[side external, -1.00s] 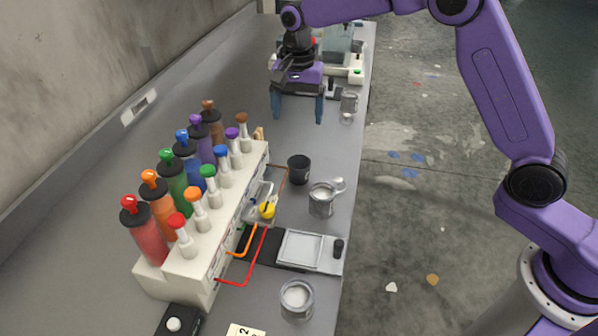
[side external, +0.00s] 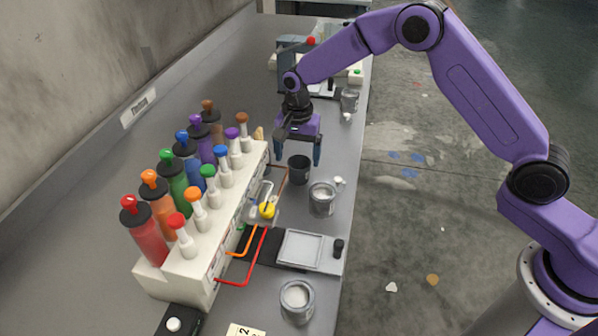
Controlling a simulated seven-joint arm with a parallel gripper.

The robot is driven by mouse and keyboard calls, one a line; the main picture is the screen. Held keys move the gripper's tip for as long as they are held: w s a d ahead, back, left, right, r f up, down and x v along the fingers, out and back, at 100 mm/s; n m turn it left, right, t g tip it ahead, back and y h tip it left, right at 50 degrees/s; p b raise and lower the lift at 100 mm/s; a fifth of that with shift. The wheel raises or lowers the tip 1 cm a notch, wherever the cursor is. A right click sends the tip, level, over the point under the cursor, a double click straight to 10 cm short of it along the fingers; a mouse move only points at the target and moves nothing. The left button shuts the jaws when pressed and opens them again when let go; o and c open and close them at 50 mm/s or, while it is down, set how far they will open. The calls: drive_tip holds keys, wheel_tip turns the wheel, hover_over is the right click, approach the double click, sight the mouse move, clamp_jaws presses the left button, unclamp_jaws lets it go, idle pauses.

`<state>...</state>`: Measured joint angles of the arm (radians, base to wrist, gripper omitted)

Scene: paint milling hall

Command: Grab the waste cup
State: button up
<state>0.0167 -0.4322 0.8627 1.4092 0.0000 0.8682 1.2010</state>
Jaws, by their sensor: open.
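A small black cup (side external: 299,170), which looks like the waste cup, stands upright on the grey bench, to the right of the bottle rack. My gripper (side external: 297,160) points down at the cup, its blue fingers spread. One fingertip shows to the left of the cup's rim and the other to the right. The fingers appear to straddle the cup or hang just behind it; I cannot tell which, nor whether they touch it. Nothing is held.
A metal can (side external: 322,198) of pale paint stands close in front, to the cup's right. A white rack (side external: 190,270) of coloured bottles lines the left. A scale (side external: 300,250) and another can (side external: 297,300) stand nearer. The bench's right edge is close.

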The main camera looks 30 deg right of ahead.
sight(299, 165)
wheel_tip(299, 165, down, 5)
drive_tip(key=shift+s+d, duration=0.1)
drive_tip(key=shift+d, duration=0.05)
drive_tip(key=c, duration=1.1)
